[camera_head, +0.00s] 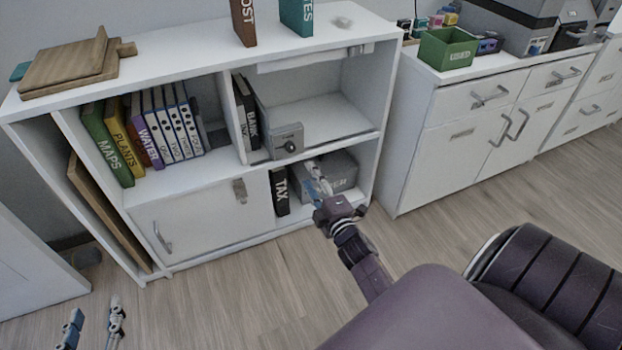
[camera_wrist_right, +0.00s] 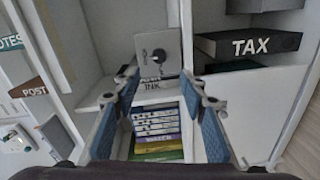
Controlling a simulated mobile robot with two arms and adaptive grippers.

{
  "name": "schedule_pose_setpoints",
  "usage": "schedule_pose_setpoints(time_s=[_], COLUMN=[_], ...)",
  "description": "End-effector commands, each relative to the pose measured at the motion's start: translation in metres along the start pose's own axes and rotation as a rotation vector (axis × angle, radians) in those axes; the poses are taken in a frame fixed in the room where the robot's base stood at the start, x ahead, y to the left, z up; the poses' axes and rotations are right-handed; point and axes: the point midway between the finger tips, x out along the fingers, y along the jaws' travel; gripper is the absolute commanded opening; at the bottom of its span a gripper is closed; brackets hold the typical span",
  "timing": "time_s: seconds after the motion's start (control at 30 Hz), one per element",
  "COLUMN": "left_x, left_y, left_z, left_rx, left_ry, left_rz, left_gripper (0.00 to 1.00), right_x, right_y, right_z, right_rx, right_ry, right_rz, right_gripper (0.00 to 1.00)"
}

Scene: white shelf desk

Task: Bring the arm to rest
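My right arm reaches from the lower right toward the white shelf (camera_head: 190,192) in the head view. Its gripper (camera_head: 318,178) is in front of the lower right compartment. In the right wrist view the blue-padded fingers of this gripper (camera_wrist_right: 165,100) are spread apart with nothing held between them. Beyond them are a grey box with a round knob (camera_wrist_right: 158,53) and a row of binders (camera_wrist_right: 157,125). My left gripper (camera_head: 92,325) shows only in part at the bottom left of the head view. Its two fingers are apart and nothing shows between them.
A black TAX binder (camera_head: 279,192) and a grey box (camera_head: 338,171) are in the compartment close to the right gripper. The grey knobbed box (camera_head: 287,141) sits one level up. A white cabinet (camera_head: 420,165) stands at right. Wooden floor (camera_head: 225,290) in front is clear.

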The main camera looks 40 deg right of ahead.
Motion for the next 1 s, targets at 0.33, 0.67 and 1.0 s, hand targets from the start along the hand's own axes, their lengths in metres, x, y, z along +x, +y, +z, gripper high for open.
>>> schedule_pose_setpoints(time_s=[0.33,0.67,1.0], left_x=[0.0,0.0,0.0], left_y=[0.0,0.0,0.0], left_z=[0.0,0.0,0.0], left_rx=[0.0,0.0,0.0], left_ry=[0.0,0.0,0.0], left_rz=[0.0,0.0,0.0], left_gripper=[0.4,0.4,0.4], right_x=[-0.001,-0.004,-0.066], right_y=[0.0,0.006,0.038], right_z=[0.0,-0.009,-0.116], right_rx=[0.0,0.056,0.668], right_ry=[0.0,0.004,0.047], right_rz=[0.001,-0.005,-0.182], right_gripper=[0.39,0.39,0.39])
